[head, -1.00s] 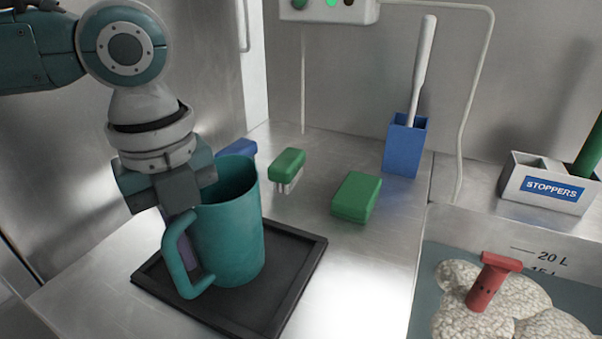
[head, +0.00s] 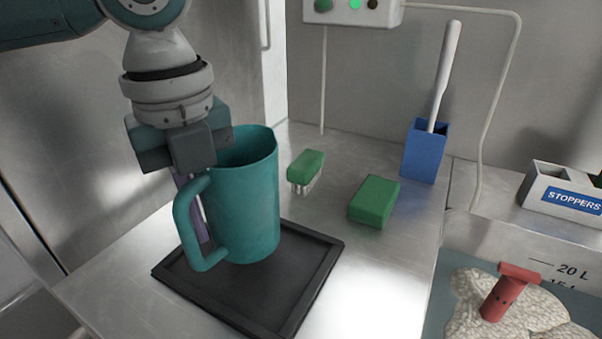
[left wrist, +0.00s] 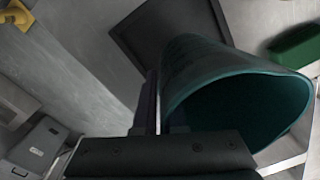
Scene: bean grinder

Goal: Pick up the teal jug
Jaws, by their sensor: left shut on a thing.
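The teal jug (head: 250,210) is upright in the head view, with its handle toward the front left. It appears raised a little above the dark square tray (head: 315,290). My left gripper (head: 198,222) points down at the jug's left side, shut on it; a purple finger shows behind the handle. In the left wrist view the jug (left wrist: 195,65) shows its open mouth, with the fingers (left wrist: 158,112) at its side. I cannot tell whether they hold the handle or the wall. My right gripper is not in view.
A green brush (head: 306,167) and a green block (head: 374,201) lie behind and right of the jug. A blue holder (head: 425,150) with a white-handled tool stands farther back. A stoppers box (head: 562,190) and a tub with a red scoop (head: 505,290) are at right.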

